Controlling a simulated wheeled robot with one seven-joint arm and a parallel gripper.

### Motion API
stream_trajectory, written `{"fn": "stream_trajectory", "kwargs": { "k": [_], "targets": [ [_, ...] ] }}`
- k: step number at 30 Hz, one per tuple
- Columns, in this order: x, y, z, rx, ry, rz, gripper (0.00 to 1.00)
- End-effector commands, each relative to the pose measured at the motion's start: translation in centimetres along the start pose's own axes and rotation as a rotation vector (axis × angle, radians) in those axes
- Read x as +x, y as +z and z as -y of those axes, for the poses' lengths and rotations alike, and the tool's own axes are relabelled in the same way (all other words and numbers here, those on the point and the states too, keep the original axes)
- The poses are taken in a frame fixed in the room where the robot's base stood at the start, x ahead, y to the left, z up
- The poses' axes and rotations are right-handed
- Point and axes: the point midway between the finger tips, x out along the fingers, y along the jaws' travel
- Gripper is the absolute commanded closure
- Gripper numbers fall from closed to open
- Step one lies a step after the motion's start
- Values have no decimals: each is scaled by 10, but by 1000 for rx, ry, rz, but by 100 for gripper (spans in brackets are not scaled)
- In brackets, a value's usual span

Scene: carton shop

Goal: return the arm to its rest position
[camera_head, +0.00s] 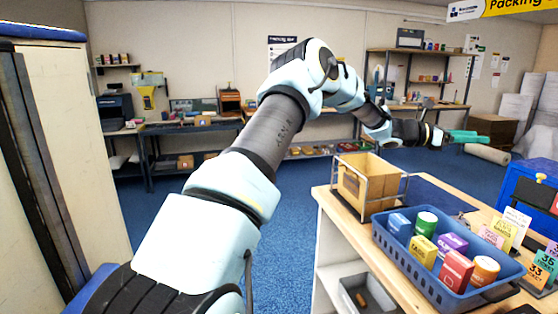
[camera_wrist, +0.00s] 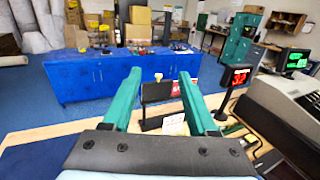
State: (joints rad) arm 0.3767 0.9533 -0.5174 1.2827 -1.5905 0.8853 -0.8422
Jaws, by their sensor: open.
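My arm stretches up from the bottom of the head view and out to the right. My gripper (camera_head: 466,137) has teal fingers and is held in the air above and beyond the wooden counter. In the wrist view my gripper (camera_wrist: 158,80) shows two teal fingers spread wide apart, with nothing held between them. Behind the fingers in that view stand a small dark stand and a blue cabinet (camera_wrist: 100,82), both apart from the fingers as far as I can tell.
A wooden counter (camera_head: 335,208) at right holds an open carton in a wire frame (camera_head: 370,182) and a blue basket (camera_head: 392,252) of small goods. A red number display (camera_wrist: 237,77) stands right in the wrist view. A tall cabinet (camera_head: 80,160) is close at left. Blue floor lies open between.

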Motion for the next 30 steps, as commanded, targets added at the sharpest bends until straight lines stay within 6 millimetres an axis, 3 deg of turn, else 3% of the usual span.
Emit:
{"fn": "stream_trajectory", "kwargs": {
  "k": [11,17,23,30],
  "targets": [
    [-40,-46,22,196,-50,-215,41],
    [-83,-84,38,353,-103,-388,41],
    [-158,-131,59,556,-196,-618,41],
    [-310,-194,105,866,-429,-977,41]
  ]
}}
